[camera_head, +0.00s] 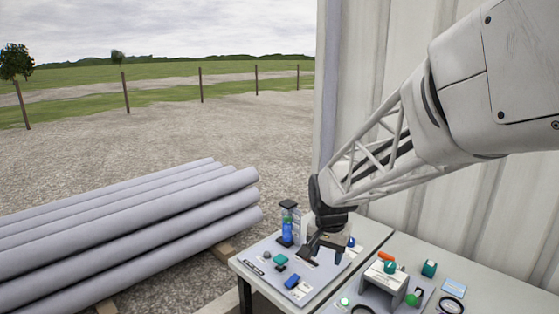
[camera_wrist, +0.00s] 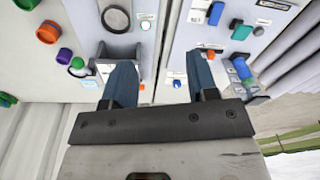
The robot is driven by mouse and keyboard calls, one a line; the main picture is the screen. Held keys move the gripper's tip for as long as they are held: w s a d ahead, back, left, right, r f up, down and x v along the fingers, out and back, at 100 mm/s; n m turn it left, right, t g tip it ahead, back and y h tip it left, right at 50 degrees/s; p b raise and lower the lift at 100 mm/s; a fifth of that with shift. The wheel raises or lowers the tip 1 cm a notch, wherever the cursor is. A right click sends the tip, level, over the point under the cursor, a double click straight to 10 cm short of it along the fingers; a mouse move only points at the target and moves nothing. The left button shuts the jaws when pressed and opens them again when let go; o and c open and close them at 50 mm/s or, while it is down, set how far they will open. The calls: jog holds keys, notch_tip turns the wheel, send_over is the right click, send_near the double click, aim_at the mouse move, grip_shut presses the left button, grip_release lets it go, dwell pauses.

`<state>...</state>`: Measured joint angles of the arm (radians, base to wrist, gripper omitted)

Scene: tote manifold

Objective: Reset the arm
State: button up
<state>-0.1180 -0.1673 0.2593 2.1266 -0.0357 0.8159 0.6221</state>
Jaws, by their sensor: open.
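My gripper (camera_head: 325,250) hangs at the end of my arm, low over the near tables beside the corrugated wall. In the wrist view, my gripper (camera_wrist: 160,80) shows two blue-grey fingers set wide apart, with nothing held between them. Its fingers point toward the tabletop panels. A grey panel (camera_head: 262,272) lies below and to the left of it, with a blue block (camera_head: 291,282) and a green knob (camera_head: 281,260) on it. Whether the fingertips touch anything cannot be told.
A blue cylinder (camera_head: 287,232) in a clear-and-black holder stands at the panel's back left. The right table holds a grey box (camera_head: 388,278), an orange piece (camera_head: 386,257), a green knob (camera_head: 429,268) and a black ring (camera_head: 451,304). Grey pipes (camera_head: 130,225) lie stacked at left.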

jog(key=s+d+r+n, duration=0.1)
jog(key=s+d+r, duration=0.1)
jog(key=s, duration=0.7)
jog(key=s+d+r+n+t, duration=0.1)
jog(key=s+d+r+n, duration=0.1)
jog(key=s, duration=0.7)
jog(key=s+d+r+n, duration=0.2)
jog(key=s, duration=0.7)
jog(key=shift+d+r, duration=0.2)
jog(key=shift+d, duration=0.1)
